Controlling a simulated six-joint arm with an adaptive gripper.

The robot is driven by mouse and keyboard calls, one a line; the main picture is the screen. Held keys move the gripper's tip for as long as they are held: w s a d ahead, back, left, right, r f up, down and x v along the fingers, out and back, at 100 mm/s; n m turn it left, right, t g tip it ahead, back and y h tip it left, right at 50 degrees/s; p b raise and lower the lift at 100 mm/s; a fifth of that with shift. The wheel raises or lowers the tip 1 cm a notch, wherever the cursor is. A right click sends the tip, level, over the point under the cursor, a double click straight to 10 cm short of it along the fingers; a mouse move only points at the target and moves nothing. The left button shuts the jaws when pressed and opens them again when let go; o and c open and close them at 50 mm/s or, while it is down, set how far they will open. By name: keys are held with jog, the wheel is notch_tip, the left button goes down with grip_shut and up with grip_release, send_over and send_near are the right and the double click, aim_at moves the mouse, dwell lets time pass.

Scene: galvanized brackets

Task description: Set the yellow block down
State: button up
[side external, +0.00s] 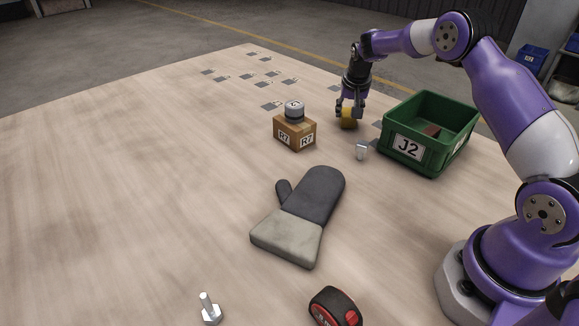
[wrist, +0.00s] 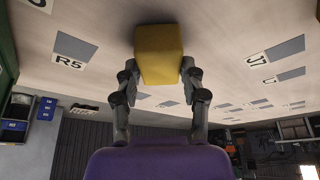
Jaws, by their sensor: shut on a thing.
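The yellow block (side external: 347,121) is between the fingers of my gripper (side external: 351,113), low over the far part of the wooden table, left of the green bin. In the wrist view the yellow block (wrist: 158,52) sits between the two fingertips of my gripper (wrist: 160,78), which is shut on it. I cannot tell whether the block's underside touches the table. The fingers hide part of the block in the side view.
The green bin (side external: 407,148) marked J2 stands close on the right, with a reddish thing inside. A cardboard box (side external: 295,133) marked R7 bears a grey round item (side external: 294,110). A small metal part (side external: 361,151), a mitt (side external: 311,204), a bolt (side external: 210,310) and a tape measure (side external: 335,307) lie nearer.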

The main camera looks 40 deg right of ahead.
jog(key=shift+f, duration=0.1)
jog(key=o, duration=1.2)
jog(key=shift+o, duration=0.2)
jog(key=v, duration=1.2)
jog(key=s+a+r+n+t+y, duration=0.1)
jog(key=s+a+r+n, duration=0.3)
jog(key=s+a+r, duration=0.45)
jog(key=s+a+f+n+t+y, duration=0.1)
jog(key=s+a+f+n, duration=0.3)
jog(key=s+a, duration=0.6)
jog(key=s+n+y, duration=0.1)
jog(key=s, duration=0.2)
jog(key=shift+a, duration=0.15)
